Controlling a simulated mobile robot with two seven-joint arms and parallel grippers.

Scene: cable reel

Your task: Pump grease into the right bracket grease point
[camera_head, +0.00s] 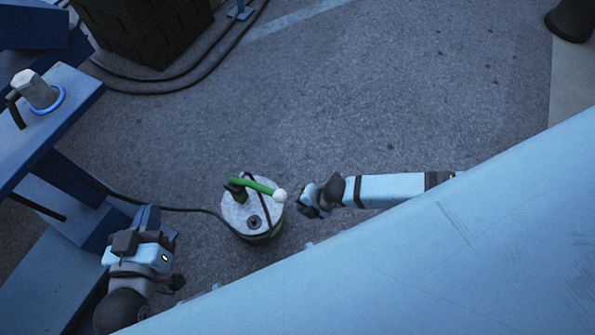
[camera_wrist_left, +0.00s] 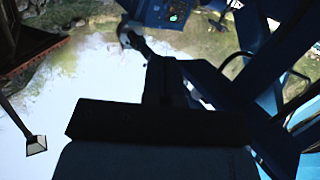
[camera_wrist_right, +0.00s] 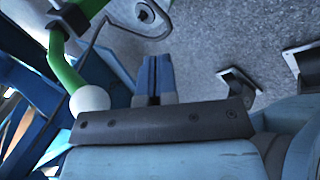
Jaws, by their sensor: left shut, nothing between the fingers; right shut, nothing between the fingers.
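The grease pump (camera_head: 237,214) is a round grey-topped bucket on the ground, with a green lever (camera_head: 252,185) ending in a white ball knob (camera_head: 279,196). A dark hose (camera_head: 190,209) runs from it leftward, past my left gripper. My right gripper (camera_head: 308,208) is shut and empty, just right of the pump. The right wrist view shows its closed fingers (camera_wrist_right: 153,75) beside the white knob (camera_wrist_right: 90,100), apart from it. My left gripper (camera_head: 148,216) is shut and empty by the blue framework. I cannot identify the right bracket grease point; the hose's far end is unclear.
Blue steel beams (camera_head: 60,115) fill the left, with a grey pin in a bright blue ring (camera_head: 38,92) on one. A dark crate (camera_head: 145,25) and cables lie at the back. A large light-blue surface (camera_head: 450,255) covers the lower right. Open asphalt (camera_head: 390,100) lies beyond the pump.

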